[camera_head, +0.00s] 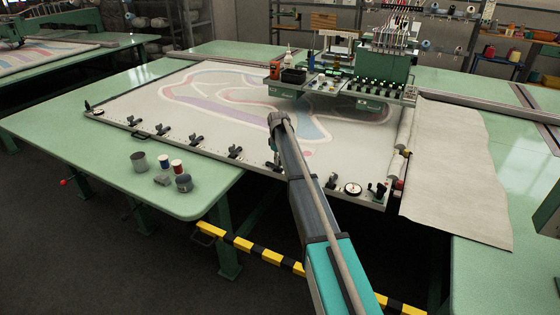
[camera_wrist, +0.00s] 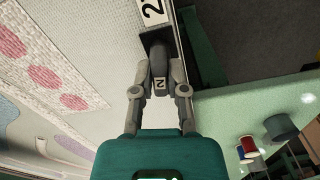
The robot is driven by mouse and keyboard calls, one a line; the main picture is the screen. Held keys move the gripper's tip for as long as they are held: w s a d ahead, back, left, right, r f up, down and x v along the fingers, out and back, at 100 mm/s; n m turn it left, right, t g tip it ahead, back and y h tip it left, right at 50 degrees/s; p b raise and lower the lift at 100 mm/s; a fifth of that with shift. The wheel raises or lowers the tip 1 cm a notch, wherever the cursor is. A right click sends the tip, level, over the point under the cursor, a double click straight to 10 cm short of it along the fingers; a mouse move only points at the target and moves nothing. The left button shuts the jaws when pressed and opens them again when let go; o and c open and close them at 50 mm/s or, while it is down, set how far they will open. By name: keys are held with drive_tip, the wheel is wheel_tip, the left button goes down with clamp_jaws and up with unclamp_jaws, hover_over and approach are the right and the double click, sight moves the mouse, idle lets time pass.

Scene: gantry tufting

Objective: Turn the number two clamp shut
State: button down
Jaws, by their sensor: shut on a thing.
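The number two clamp (camera_wrist: 158,60) is a dark lever with a small white tag marked 2 on its end. A larger 2 label (camera_wrist: 153,10) sits on the frame rail beyond it. My gripper (camera_wrist: 160,78) has one finger on each side of the lever and is shut on it. The lever lies roughly in line with the fingers in the wrist view; whether it is clamped down cannot be told. In the head view my arm reaches the front rail and largely hides this clamp and the fingertips.
Other black clamps, such as this one (camera_head: 235,152), line the front rail. A grey cup (camera_head: 139,161), thread spools (camera_head: 177,166) and a dark pot (camera_head: 184,183) stand on the green table left of my arm. The tufting head (camera_head: 382,72) is over the cloth's back right.

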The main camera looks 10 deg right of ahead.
drive_tip(key=m, duration=0.4)
drive_tip(key=shift+a, duration=0.1)
drive_tip(key=m, duration=0.7)
drive_tip(key=shift+m, duration=2.2)
drive_tip(key=c, duration=0.7)
unclamp_jaws()
drive_tip(key=shift+o, duration=0.2)
drive_tip(key=shift+r, duration=0.15)
